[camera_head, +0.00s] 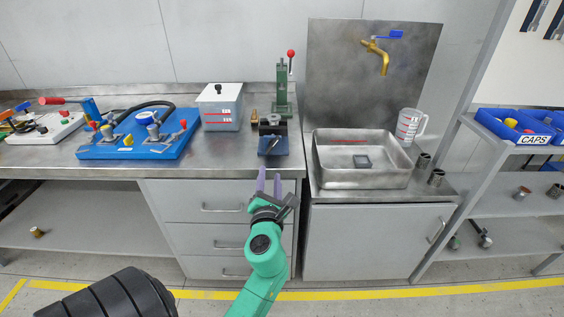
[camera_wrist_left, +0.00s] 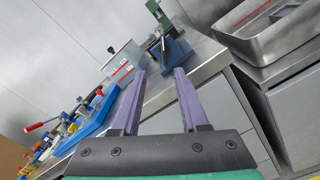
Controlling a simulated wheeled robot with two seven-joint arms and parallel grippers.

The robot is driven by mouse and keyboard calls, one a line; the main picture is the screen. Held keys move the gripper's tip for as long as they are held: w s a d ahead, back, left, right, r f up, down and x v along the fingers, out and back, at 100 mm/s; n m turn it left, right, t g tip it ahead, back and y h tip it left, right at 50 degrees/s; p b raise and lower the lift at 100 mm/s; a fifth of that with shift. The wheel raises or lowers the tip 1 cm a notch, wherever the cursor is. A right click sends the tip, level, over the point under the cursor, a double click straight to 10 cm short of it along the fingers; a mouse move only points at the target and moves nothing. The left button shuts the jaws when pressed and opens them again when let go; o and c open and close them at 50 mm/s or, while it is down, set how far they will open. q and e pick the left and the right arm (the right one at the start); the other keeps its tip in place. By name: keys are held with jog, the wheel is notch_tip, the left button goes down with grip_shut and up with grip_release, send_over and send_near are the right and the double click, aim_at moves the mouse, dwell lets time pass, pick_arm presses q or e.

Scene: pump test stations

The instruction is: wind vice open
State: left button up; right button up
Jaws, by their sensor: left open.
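The vice (camera_head: 274,143) has a blue base and dark jaws and sits at the front edge of the steel bench. It also shows in the left wrist view (camera_wrist_left: 176,50), beyond my fingertips, with a thin bar on its near side. Whether its jaws are apart is too small to tell. My left gripper (camera_head: 269,172) is open and empty, in front of and just below the bench edge, apart from the vice. Its two purple fingers show spread in the left wrist view (camera_wrist_left: 159,72). My right gripper is in neither view.
A green press (camera_head: 283,92) with a red-knobbed lever stands behind the vice. A grey tank (camera_head: 222,108) and a blue pump board (camera_head: 118,151) stand to its left. A steel basin (camera_head: 360,180) is to its right. Drawers (camera_head: 205,212) lie below the bench.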

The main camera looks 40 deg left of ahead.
pick_arm(q)
send_near(273, 147)
jog(key=x, duration=0.8)
jog(key=shift+w+a, duration=0.25)
jog(key=shift+a, duration=0.05)
jog(key=shift+w+a+f, duration=0.1)
jog(key=shift+w+a, duration=0.1)
jog(key=shift+w, duration=0.1)
jog(key=shift+w+a, duration=0.1)
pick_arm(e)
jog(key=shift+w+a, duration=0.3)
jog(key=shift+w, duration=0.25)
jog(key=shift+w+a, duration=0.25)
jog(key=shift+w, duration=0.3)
pick_arm(q)
grip_shut()
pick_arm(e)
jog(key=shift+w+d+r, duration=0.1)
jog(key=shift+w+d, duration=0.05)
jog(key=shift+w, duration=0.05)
